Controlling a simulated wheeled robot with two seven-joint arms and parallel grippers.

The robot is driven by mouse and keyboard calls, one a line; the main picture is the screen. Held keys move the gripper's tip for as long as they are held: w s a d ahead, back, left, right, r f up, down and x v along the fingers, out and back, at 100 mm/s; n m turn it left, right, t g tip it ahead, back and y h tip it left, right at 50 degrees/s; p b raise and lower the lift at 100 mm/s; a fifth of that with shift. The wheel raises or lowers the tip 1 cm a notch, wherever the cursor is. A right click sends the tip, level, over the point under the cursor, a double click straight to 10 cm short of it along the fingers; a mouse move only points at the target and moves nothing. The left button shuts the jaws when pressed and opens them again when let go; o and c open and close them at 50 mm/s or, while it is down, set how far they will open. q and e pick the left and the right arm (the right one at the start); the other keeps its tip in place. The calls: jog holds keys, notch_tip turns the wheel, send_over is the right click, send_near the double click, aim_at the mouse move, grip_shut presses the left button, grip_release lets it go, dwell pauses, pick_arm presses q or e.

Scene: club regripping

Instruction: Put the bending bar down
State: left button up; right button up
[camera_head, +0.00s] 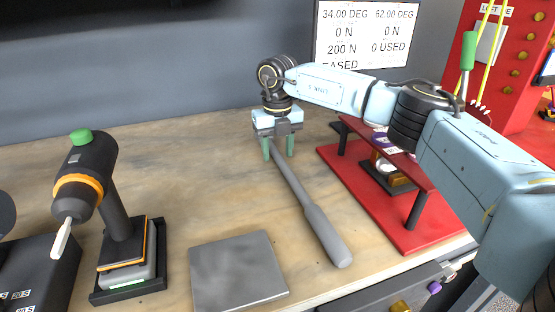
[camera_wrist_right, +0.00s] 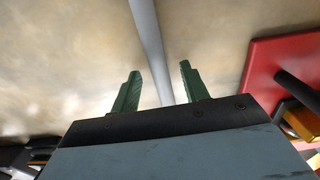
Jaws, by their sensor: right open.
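The bending bar (camera_head: 306,200) is a long grey rod with a thicker handle at its near end. It lies on the wooden bench, slanting from the back toward the front edge. My right gripper (camera_head: 278,149) is over the bar's far, thin end, its green fingers pointing down on either side. In the right wrist view the bar (camera_wrist_right: 149,45) passes between the two open fingers (camera_wrist_right: 157,85), with a gap to each. Whether the fingertips touch the bench is hard to tell. My left gripper is not in view.
A red stand (camera_head: 404,238) with a raised red plate is right of the bar. A flat grey plate (camera_head: 238,272) lies left of its handle. A black and orange power tool (camera_head: 86,173) stands in a holder at left.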

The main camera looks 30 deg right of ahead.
jog(key=shift+f, duration=0.4)
jog(key=shift+c, duration=0.4)
grip_shut()
jog(key=shift+r, duration=0.1)
